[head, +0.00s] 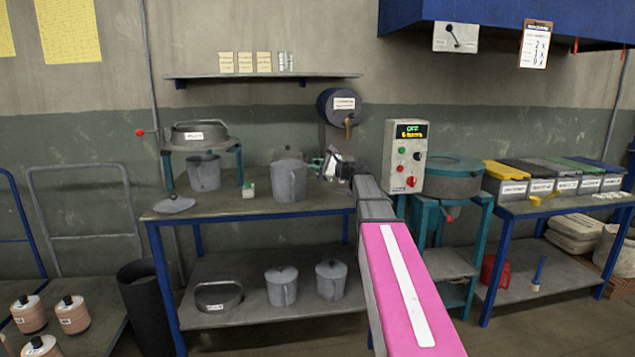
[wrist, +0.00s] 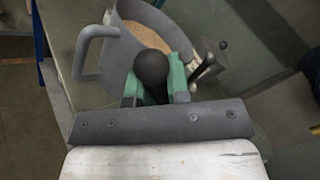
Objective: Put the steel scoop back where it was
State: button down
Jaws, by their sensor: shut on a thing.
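My gripper (head: 335,163) is over the back of the left bench in the head view, right of a grey jug. In the wrist view its green fingers (wrist: 157,88) are shut on a dark handle with a black ball end (wrist: 152,67). I take this to be the steel scoop's handle; its bowl is not plainly visible. Beyond the fingers stands a grey open jug (wrist: 98,55) with a side handle and brown grainy contents (wrist: 130,45). A small grey metal piece with a dark rod (wrist: 220,70) lies right of the fingers; I cannot tell what it is.
The bench (head: 240,208) also holds another grey jug (head: 204,173), a loose lid (head: 174,204) and a large jug (head: 290,180). A drum with a tap (head: 340,104) is on the wall behind. A control box (head: 405,158) stands close right of my arm.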

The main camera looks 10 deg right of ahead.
jog(key=shift+f, duration=2.65)
jog(key=c, duration=1.1)
grip_release()
